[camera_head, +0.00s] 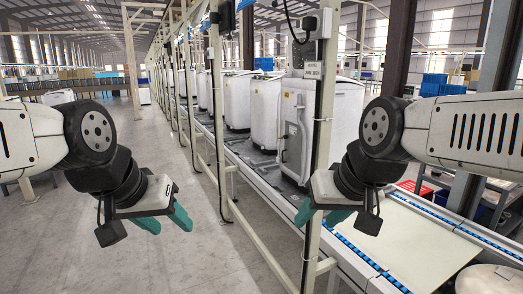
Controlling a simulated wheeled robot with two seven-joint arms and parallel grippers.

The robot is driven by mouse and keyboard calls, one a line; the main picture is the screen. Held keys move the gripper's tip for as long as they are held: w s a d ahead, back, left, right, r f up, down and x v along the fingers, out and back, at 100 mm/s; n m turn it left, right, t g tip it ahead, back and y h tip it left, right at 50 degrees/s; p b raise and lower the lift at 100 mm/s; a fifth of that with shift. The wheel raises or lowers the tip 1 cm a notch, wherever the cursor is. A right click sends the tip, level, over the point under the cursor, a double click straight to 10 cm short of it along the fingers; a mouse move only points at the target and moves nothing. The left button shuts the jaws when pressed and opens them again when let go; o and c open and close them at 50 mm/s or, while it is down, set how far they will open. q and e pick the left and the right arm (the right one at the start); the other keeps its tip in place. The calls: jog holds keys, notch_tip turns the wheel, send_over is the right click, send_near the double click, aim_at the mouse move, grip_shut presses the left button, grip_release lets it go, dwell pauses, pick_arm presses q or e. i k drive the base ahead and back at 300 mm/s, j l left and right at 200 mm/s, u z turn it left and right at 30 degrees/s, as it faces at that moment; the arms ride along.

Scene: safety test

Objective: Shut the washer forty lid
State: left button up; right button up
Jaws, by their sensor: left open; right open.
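Several white washers stand in a row on the line. The nearest large white washer (346,118) is at the centre right, partly behind a post, with a white upright panel (296,135) beside it. Another white washer (238,100) stands further back. I cannot tell which one is washer forty, and no lid is clearly readable. A round whitish part (488,280) is cut off at the lower right corner; I cannot tell what it is. My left gripper (163,219) is open and empty over the floor at left. My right gripper (321,214) is open and empty by the line's near edge.
A cream post (322,130) and a thinner frame post (216,110) stand between me and the line. A pale conveyor surface (425,245) with blue-edged rails lies at right. A red crate (414,188) is behind it. Grey floor (70,240) at left is clear.

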aim_at(299, 54)
jog(key=i+j+z, duration=0.9)
jog(key=z, duration=0.4)
jog(key=i+j+z, duration=0.25)
jog(key=j+z, duration=0.2)
jog(key=j, duration=0.2)
jog(key=i+j+z, duration=0.25)
jog(key=j, duration=0.15)
jog(key=k, duration=0.05)
